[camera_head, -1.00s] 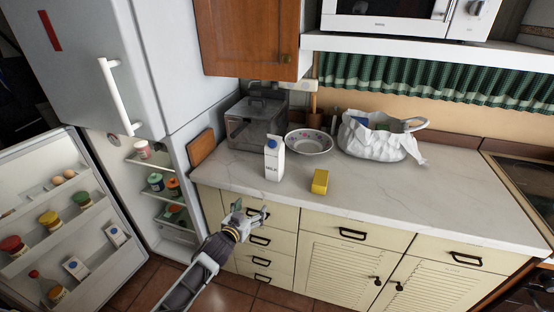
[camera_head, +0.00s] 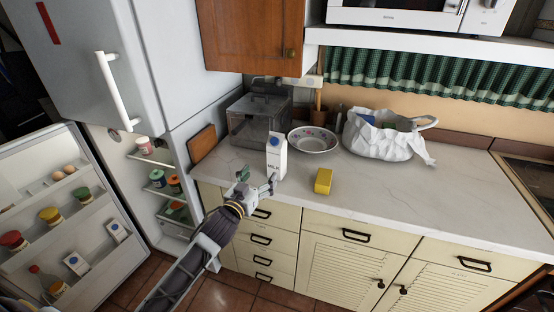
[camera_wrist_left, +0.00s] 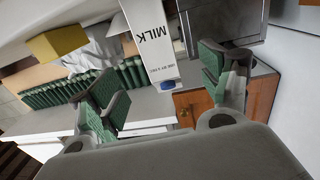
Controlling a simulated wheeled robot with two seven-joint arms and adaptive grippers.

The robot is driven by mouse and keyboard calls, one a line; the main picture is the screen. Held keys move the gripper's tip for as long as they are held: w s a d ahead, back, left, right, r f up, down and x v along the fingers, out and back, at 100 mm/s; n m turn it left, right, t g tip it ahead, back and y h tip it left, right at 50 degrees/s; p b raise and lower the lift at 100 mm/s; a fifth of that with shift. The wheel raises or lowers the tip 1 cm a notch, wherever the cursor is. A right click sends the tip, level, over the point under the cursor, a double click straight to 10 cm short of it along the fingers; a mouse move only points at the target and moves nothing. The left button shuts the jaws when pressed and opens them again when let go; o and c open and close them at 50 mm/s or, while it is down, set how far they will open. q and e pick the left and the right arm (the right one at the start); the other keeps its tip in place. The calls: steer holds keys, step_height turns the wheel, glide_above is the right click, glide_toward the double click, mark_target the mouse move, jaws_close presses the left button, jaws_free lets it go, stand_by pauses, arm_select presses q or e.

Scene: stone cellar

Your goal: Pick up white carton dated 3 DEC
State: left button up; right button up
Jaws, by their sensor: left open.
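A white carton with a blue cap and the word MILK (camera_head: 277,157) stands upright on the counter. In the left wrist view the carton (camera_wrist_left: 148,42) appears upside down, between and beyond the fingers; its small date print is too fine to read surely. My left gripper (camera_head: 258,183) is open and empty at the counter's front edge, just in front of the carton and apart from it. Its green-padded fingers also show in the left wrist view (camera_wrist_left: 160,78). Two more white cartons, one (camera_head: 76,264) and another (camera_head: 117,231), stand in the open fridge door, dates unreadable. My right gripper is not in view.
A yellow block (camera_head: 323,181) lies right of the carton. Behind are a bowl (camera_head: 312,140), a clear grey box (camera_head: 252,122) and a white bag (camera_head: 380,140). The open fridge door (camera_head: 98,193) stands at left. The counter's right part is clear.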

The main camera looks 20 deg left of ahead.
mark_target(273, 162)
arm_select(q)
steer(key=shift+w+d, duration=0.25)
steer(key=shift+w, duration=1.6)
steer(key=shift+w+d, duration=0.2)
steer(key=shift+w, duration=1.65)
steer(key=shift+w+d, duration=0.1)
steer(key=shift+w, duration=0.3)
steer(key=shift+w+d+f+p, duration=0.15)
steer(key=shift+w+d, duration=0.05)
steer(key=shift+w, duration=0.55)
steer(key=shift+w+d+f+p, duration=0.1)
steer(key=shift+w+d+p, duration=0.1)
steer(key=shift+w, duration=0.55)
steer(key=shift+w+d, duration=0.15)
steer(key=shift+w, duration=0.9)
steer(key=c, duration=1.6)
steer(key=shift+r, duration=0.1)
